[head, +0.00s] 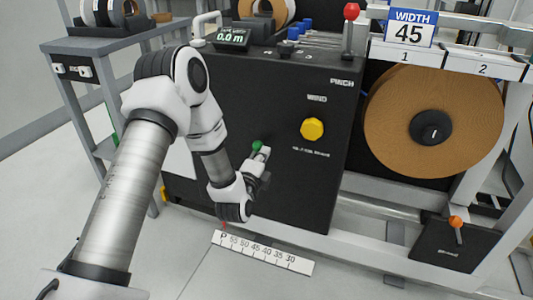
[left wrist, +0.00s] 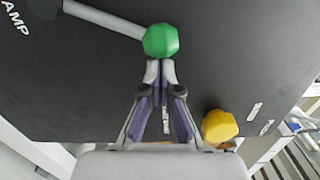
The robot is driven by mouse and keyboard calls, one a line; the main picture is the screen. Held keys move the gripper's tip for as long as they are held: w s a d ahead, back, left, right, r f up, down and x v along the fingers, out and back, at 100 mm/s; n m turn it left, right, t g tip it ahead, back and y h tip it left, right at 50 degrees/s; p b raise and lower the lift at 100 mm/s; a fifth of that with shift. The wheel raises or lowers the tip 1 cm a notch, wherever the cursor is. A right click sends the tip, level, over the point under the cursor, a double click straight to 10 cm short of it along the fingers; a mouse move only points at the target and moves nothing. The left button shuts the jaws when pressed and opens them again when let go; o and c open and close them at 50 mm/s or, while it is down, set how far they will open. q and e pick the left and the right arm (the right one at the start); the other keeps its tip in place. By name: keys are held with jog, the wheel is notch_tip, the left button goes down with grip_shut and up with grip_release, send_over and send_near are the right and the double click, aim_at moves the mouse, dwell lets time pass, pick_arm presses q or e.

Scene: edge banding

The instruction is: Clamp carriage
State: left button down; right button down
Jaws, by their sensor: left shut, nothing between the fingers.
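A lever with a green knob (head: 257,146) sits on the front of the black machine cabinet (head: 300,90). In the left wrist view the green knob (left wrist: 160,40) ends a grey lever arm (left wrist: 105,19) that runs up left to a dark pivot beside lettering reading "AMP". My left gripper (left wrist: 160,66) is shut and empty, its fingertips right at the knob's lower edge; I cannot tell whether they touch. In the head view my left gripper (head: 264,158) is at the knob, partly hidden by its own wrist. My right gripper is not in view. I cannot make out the carriage clearly.
A yellow knob (head: 312,129) sticks out of the cabinet front. A numbered scale (head: 262,252) lies low in front. A brown banding roll (head: 400,120) hangs at right under a "WIDTH 45" sign (head: 409,28). An orange-knobbed lever (head: 456,222) stands lower right. A grey table (head: 90,45) is at left.

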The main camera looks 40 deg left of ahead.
pick_arm(q)
jog(key=a+r+n+p, duration=0.1)
jog(key=n+p, duration=0.1)
jog(key=p, duration=0.1)
jog(key=s+a+r+n+p, duration=0.1)
jog(key=a+r+n+p, duration=0.1)
jog(key=p, duration=0.1)
jog(key=shift+a, duration=0.25)
jog(key=a+n+p, duration=0.1)
jog(key=p, duration=0.1)
jog(key=a+n+p, duration=0.1)
jog(key=a+n, duration=0.1)
jog(key=shift+s+a+r+n+p, duration=0.1)
jog(key=shift+s+a+n+p, duration=0.2)
jog(key=shift+s+p, duration=0.1)
jog(key=shift+s+a+n+p, duration=0.2)
jog(key=shift+a+n+p, duration=0.55)
jog(key=shift+a+n, duration=0.25)
jog(key=shift+s+a+f+p, duration=0.2)
jog(key=shift+a+f+p, duration=0.25)
jog(key=shift+a+p, duration=0.15)
jog(key=shift+a, duration=0.1)
